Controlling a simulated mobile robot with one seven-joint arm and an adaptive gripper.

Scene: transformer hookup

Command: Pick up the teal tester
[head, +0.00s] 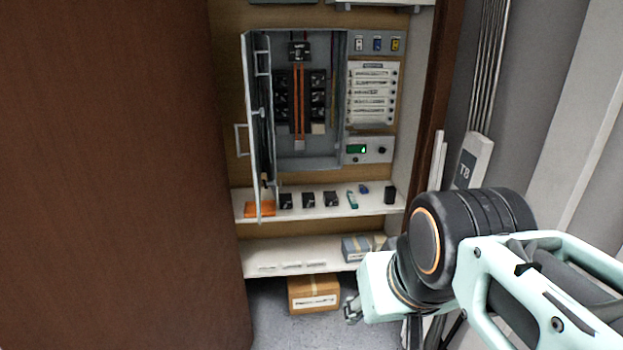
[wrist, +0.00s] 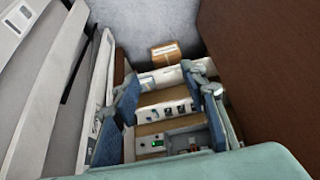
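The teal tester (head: 352,199) is a small slim teal piece lying on the upper shelf (head: 300,213), below the open grey panel box, in the head view. In the wrist view the shelf looks upside down, and the tester is too small to tell for certain. My gripper (wrist: 163,85) is open, its two blue-grey fingers spread wide with nothing between them. In the head view its fingertips (head: 352,309) show in part at the lower middle, in front of and below the shelf, well apart from the tester. The rest of the gripper is hidden behind my wrist.
Several black blocks (head: 308,200), a blue piece (head: 363,188) and an orange item (head: 260,209) share the shelf. The open panel door (head: 259,130) overhangs its left end. A cardboard box (head: 314,294) stands on the floor. A brown wall (head: 110,180) closes the left.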

